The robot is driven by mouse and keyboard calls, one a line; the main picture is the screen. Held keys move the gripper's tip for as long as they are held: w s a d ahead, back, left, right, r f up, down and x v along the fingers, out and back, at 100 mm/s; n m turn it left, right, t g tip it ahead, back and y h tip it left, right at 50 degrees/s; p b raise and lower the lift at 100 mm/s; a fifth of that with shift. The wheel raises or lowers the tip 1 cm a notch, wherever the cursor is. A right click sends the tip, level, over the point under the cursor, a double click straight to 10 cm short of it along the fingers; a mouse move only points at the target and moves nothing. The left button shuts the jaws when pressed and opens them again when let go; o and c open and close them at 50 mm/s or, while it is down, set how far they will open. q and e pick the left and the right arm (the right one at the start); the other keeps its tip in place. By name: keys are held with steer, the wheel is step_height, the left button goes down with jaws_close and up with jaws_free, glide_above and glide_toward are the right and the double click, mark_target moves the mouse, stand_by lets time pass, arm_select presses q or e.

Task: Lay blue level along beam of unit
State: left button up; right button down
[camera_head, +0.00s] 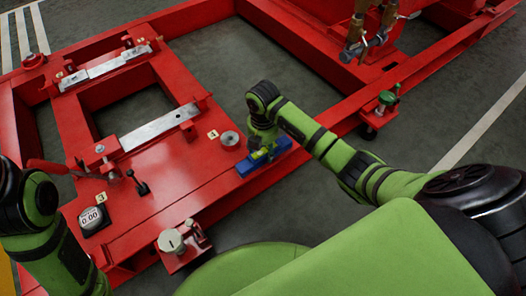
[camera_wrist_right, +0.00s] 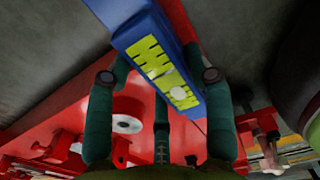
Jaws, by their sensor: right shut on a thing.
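The blue level (camera_head: 279,148) is at the right end of the red beam in the head view, near the beam's outer edge. My right gripper (camera_head: 262,150) is over its middle. In the right wrist view the level (camera_wrist_right: 150,30), with yellow-green markings, lies between the dark green fingers of my right gripper (camera_wrist_right: 163,85), which is shut on it. The red beam of the unit (camera_head: 185,175) lies under and beside the level; I cannot tell whether the level touches it. My left arm shows at the lower left of the head view, but its gripper is not visible.
A round metal disc (camera_head: 229,139) lies on the red deck just left of the level. A gauge reading 0.00 (camera_head: 92,219), a small black lever (camera_head: 138,183) and a white-capped fitting (camera_head: 171,241) are further left. Metal plates (camera_head: 160,127) sit on the frame behind.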

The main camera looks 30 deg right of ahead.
steer(key=shift+r, duration=0.1)
steer(key=shift+c, duration=2.3)
jaws_free()
steer(key=shift+f, duration=0.2)
steer(key=shift+r, duration=0.15)
